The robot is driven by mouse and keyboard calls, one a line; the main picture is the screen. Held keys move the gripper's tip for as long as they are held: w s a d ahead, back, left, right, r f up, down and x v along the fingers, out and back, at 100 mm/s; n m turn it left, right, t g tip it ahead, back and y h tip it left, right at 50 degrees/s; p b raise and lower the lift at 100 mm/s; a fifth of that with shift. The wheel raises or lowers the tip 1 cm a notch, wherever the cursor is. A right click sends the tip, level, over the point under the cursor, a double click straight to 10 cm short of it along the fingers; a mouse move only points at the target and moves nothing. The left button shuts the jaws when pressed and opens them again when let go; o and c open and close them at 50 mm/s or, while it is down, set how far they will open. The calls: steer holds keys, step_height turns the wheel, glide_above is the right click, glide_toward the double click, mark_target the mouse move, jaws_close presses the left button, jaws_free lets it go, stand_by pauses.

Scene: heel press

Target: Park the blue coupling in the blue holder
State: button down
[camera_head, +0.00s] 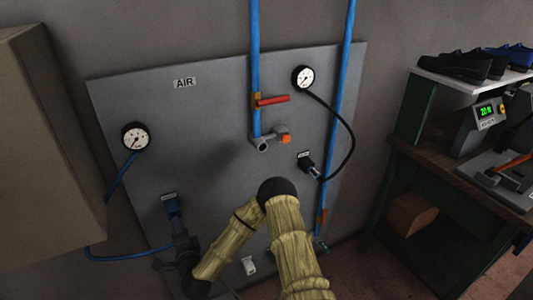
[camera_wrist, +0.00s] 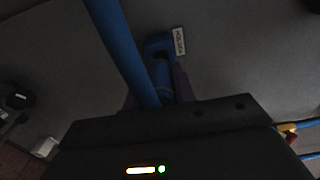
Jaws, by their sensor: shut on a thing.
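The blue holder (camera_head: 172,206) is on the lower left of the grey panel, below a small label. In the wrist view the holder (camera_wrist: 156,42) is straight ahead, beside its label. My gripper (camera_head: 181,236) is just below the holder, its fingers pointing up toward it. In the wrist view my gripper (camera_wrist: 161,92) is shut on the blue coupling (camera_wrist: 161,74), which lines up with the holder. The coupling's upper end meets or overlaps the holder; I cannot tell how far it is seated. The blue hose (camera_wrist: 117,42) crosses in front and hides part of the coupling.
The blue hose (camera_head: 105,254) loops along the panel's left side from a gauge (camera_head: 135,137). A red-handled valve (camera_head: 272,99), an outlet with an orange part (camera_head: 286,139) and a second gauge (camera_head: 303,77) are farther right. A cabinet (camera_head: 45,140) is at left, a workbench (camera_head: 450,170) at right.

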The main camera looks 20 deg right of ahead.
steer(key=shift+w, duration=1.45)
stand_by(0.4)
steer(key=c, duration=1.1)
jaws_free()
steer(key=shift+o, duration=0.2)
steer(key=shift+s+a, duration=0.1)
